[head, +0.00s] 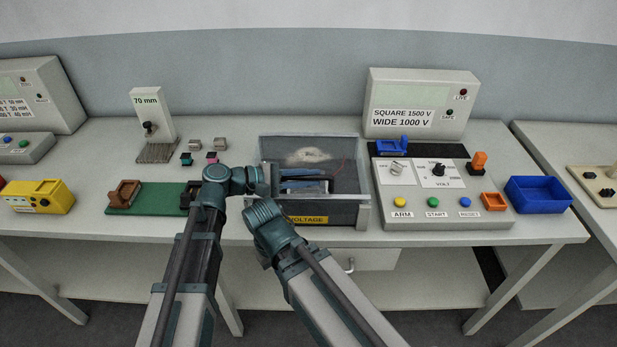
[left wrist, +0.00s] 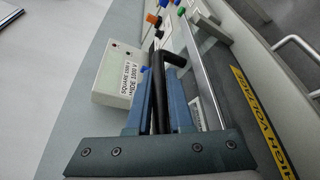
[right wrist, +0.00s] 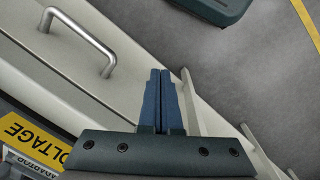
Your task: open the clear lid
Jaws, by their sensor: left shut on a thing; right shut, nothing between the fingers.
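The clear lid (head: 345,150) covers a dark box with a yellow high-voltage label at the middle of the bench. Pale material and a red wire show through it. My left gripper (head: 318,182) reaches across the lid from the left. I cannot tell whether the lid is raised at all. My right gripper (right wrist: 165,75) is shut and empty, in front of the bench near a drawer handle. Its fingers are hidden in the head view.
Right of the box is a control panel (head: 450,205) with buttons and a knob, plus a blue bin (head: 538,195). A grey voltage sign box (head: 422,85) stands behind. Left are a green board (head: 150,207) and a 70 mm stand (head: 150,115). A metal drawer handle (right wrist: 80,38) is below the bench top.

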